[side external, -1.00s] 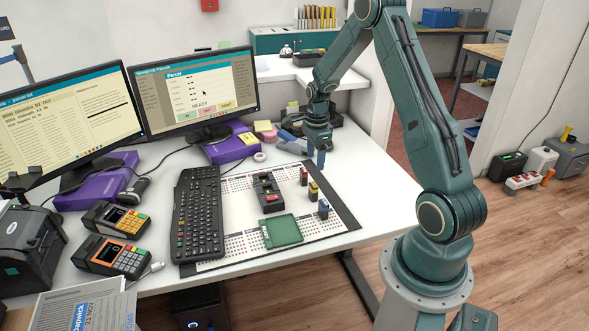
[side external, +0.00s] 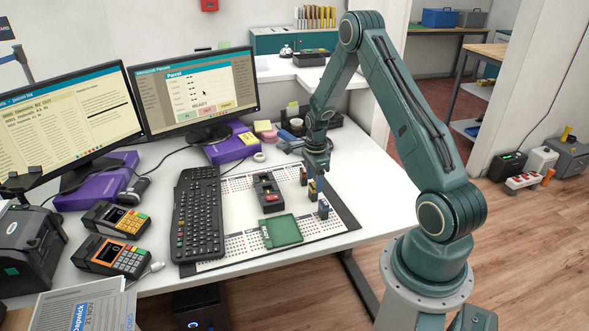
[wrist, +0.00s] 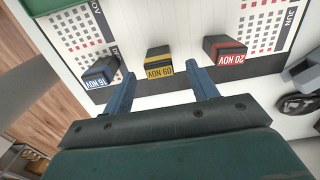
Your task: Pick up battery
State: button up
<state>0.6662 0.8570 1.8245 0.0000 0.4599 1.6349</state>
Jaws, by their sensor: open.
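Three small dark batteries with coloured date labels stand in a row on the printed mat. The yellow-labelled battery, reading 09 NOV (wrist: 158,63), is in the middle. The red-labelled one, 20 NOV (wrist: 226,50), and the blue-labelled one, 16 NOV (wrist: 99,73), stand on either side. In the side view the red one (side external: 303,176) is farthest back and the blue one (side external: 323,209) nearest the front. My gripper (wrist: 161,74) is open and empty, its blue fingers spread either side of the yellow battery's line, the battery just beyond the tips.
A dark device (side external: 267,192) and a green tray (side external: 284,230) lie on the mat (side external: 235,248) left of the batteries. A keyboard (side external: 198,212) lies farther left. Purple boxes and a black holder stand behind. The mat's front right edge is near the counter edge.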

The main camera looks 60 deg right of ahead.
aim_at(313, 185)
jog(key=shift+a+f, duration=0.1)
jog(key=shift+f, duration=2.5)
jog(key=shift+c, duration=0.2)
jog(key=c, duration=1.1)
